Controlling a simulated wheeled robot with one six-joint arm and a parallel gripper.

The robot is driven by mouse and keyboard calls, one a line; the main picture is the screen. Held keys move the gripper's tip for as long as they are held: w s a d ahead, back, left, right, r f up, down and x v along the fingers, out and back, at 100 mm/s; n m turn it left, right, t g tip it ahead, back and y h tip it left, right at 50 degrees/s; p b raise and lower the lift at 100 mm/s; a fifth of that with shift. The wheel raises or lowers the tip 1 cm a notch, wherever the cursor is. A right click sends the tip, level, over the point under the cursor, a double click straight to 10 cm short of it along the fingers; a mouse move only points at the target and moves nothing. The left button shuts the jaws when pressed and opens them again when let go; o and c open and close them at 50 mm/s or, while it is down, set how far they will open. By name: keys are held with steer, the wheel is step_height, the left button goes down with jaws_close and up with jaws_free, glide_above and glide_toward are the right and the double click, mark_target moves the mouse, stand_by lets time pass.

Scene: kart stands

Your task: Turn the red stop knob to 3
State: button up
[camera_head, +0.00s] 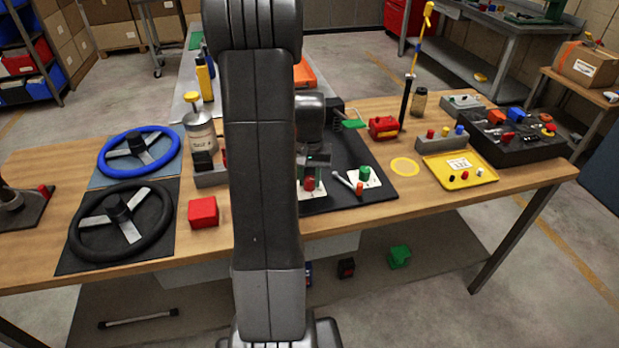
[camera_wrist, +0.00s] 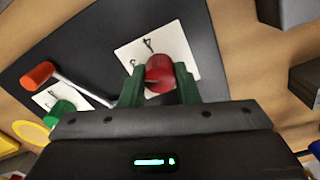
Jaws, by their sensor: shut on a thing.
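The red stop knob (camera_wrist: 159,74) stands on a white number card (camera_wrist: 178,45) on the black mat. A digit that looks like 4 and another mark show beside it; I cannot tell which number the knob points at. My gripper (camera_wrist: 158,70) has its two green fingers on either side of the knob, shut on it. In the head view, my gripper (camera_head: 315,161) comes down from above over the red knob (camera_head: 309,184), and my arm covers part of the card's surroundings.
Beside it are a white lever with a red end (camera_head: 359,188) and a green knob (camera_head: 365,173) on its own card. A red cube (camera_head: 203,212) and two steering wheels (camera_head: 138,150) lie left. A yellow tray (camera_head: 466,179) and black box (camera_head: 525,145) stand right.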

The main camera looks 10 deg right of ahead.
mark_target(310, 179)
stand_by(0.4)
steer(key=o, duration=1)
steer(key=shift+r, duration=0.1)
step_height(310, 179, up, 14)
steer(key=shift+f, duration=0.15)
steer(key=shift+f, duration=0.1)
step_height(310, 179, down, 14)
steer(key=shift+r, duration=0.1)
